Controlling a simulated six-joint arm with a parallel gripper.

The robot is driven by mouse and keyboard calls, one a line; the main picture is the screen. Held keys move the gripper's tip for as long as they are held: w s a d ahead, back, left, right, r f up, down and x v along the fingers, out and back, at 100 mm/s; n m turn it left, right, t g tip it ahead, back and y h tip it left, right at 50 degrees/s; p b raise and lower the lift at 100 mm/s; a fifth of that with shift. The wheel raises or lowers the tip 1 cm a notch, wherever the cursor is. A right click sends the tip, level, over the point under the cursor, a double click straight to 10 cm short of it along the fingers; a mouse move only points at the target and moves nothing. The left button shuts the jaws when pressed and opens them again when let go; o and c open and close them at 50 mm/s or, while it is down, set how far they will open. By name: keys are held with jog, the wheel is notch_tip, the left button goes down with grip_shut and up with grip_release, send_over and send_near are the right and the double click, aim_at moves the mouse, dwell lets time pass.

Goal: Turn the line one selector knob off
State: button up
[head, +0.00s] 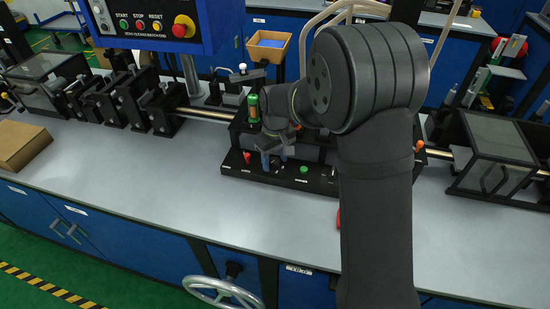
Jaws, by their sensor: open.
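A low black control panel (318,180) lies along the middle of the grey bench. A small red control (247,157) stands at its left end, and a green button (304,169) sits right of my gripper. My gripper (276,160) points down over the panel's left part, between these two, with its fingers apart. The line one selector knob cannot be made out; my gripper and arm cover part of the panel. I cannot tell whether the fingers touch anything or are around a knob.
A green cylinder (253,107) stands behind my gripper. Black clamp stands (160,108) and a steel bar (205,115) are on the left. A blue control box (150,22) hangs at upper left. A cardboard box (22,146) sits far left. The bench's front left (150,180) is clear.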

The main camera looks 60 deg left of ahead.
jog(key=c, duration=1)
jog(key=shift+o, duration=0.2)
jog(key=shift+m, duration=0.4)
jog(key=m, duration=0.4)
jog(key=shift+m, duration=0.4)
jog(key=m, duration=0.6)
jog(key=shift+s, duration=0.1)
jog(key=shift+m, duration=0.3)
jog(key=o, duration=1)
jog(key=shift+c, duration=0.2)
